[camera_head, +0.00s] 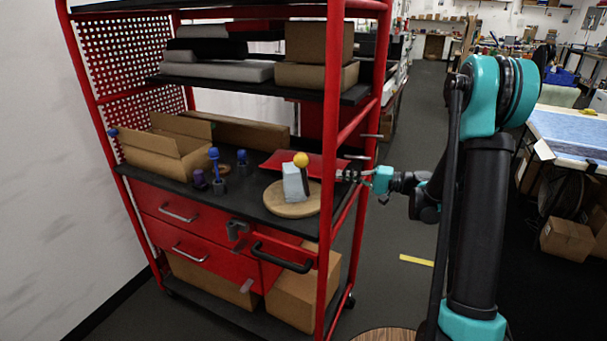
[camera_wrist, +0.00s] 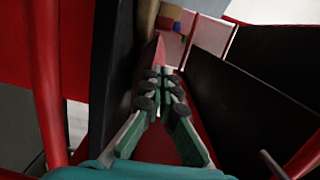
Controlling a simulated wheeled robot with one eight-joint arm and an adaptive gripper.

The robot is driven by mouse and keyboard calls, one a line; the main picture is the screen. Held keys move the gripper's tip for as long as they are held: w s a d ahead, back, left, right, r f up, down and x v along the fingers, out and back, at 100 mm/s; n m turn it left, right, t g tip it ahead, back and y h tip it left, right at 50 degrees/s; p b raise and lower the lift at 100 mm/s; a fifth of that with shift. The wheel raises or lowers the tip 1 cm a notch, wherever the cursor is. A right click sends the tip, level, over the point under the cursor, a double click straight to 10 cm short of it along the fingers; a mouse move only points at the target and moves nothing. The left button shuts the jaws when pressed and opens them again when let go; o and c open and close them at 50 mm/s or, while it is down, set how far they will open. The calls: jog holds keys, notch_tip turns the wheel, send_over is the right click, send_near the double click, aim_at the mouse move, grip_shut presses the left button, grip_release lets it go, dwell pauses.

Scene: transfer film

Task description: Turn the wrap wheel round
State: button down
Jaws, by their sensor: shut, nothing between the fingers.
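A round wooden disc (camera_head: 278,206), which looks like the wrap wheel, lies flat on the cart's black worktop. A pale grey-blue block (camera_head: 293,184) stands on it. A yellow ball-topped knob (camera_head: 301,159) rises on a dark stem beside the block. My gripper (camera_head: 342,176) reaches in from the right at the cart's side, to the right of the knob and apart from it. It is partly masked by the red posts. In the wrist view my gripper's fingers (camera_wrist: 161,88) meet with nothing between them. I cannot make out the disc in the wrist view.
Red cart posts (camera_head: 331,130) stand close around my gripper. A red tray (camera_head: 278,161) lies behind the disc. Blue-topped pegs (camera_head: 214,170) and an open cardboard box (camera_head: 165,152) stand to the left. A black shelf (camera_head: 262,87) hangs above the worktop.

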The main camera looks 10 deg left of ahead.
jog(key=shift+w+a+y, duration=0.15)
jog(key=shift+a+y, duration=0.1)
jog(key=shift+y, duration=0.05)
jog(key=shift+a, duration=0.3)
jog(key=a, duration=0.6)
jog(key=w+a, duration=0.1)
jog(key=a, duration=0.2)
jog(key=s+a, duration=0.2)
jog(key=shift+a, duration=0.3)
jog(key=shift+s+a, duration=0.2)
jog(key=shift+a, duration=0.15)
